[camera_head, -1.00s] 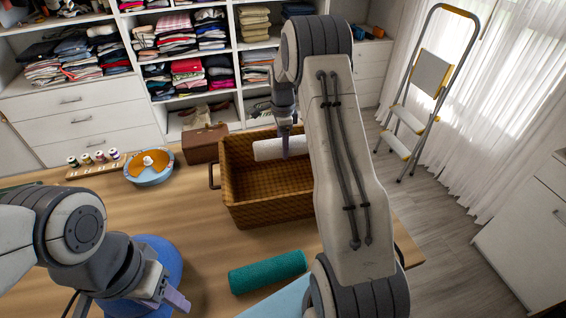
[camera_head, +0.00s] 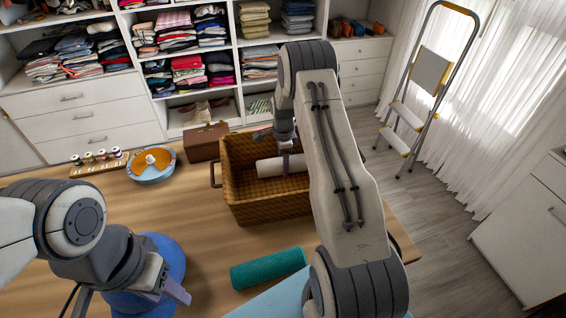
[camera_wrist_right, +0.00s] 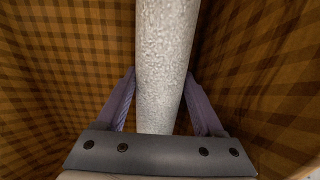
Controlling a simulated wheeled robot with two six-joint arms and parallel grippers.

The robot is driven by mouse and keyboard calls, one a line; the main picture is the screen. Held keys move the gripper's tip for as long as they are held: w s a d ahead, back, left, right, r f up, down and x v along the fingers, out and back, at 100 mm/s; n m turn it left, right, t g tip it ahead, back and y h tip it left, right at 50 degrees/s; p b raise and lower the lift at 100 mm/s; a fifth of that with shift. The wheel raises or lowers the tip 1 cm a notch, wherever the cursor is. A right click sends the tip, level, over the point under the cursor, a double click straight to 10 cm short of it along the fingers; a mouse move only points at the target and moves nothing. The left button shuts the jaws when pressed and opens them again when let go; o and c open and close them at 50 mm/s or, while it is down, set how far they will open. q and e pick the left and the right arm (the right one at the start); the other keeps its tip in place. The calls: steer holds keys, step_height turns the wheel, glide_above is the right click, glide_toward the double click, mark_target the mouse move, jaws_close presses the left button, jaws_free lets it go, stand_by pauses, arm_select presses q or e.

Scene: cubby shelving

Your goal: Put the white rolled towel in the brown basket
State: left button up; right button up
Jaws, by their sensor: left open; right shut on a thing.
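The white rolled towel (camera_head: 280,166) is inside the brown basket (camera_head: 262,209), below the rim line in the head view. My right gripper (camera_head: 287,158) reaches down into the basket and is shut on the towel. In the right wrist view the towel (camera_wrist_right: 165,60) runs between the two fingers (camera_wrist_right: 160,100), with the basket's checked brown walls (camera_wrist_right: 65,60) around it. Whether the towel touches the basket floor cannot be told. My left gripper (camera_head: 180,297) is open and empty at the lower left, away from the basket.
A teal roll (camera_head: 268,269) lies on the wooden table in front of the basket. A blue object (camera_head: 160,262) is beside my left gripper. A blue-orange bowl (camera_head: 152,172), thread spools (camera_head: 97,158) and a brown box (camera_head: 206,142) stand at the back. The middle-left table is clear.

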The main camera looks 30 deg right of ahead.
steer(key=o, duration=1.2)
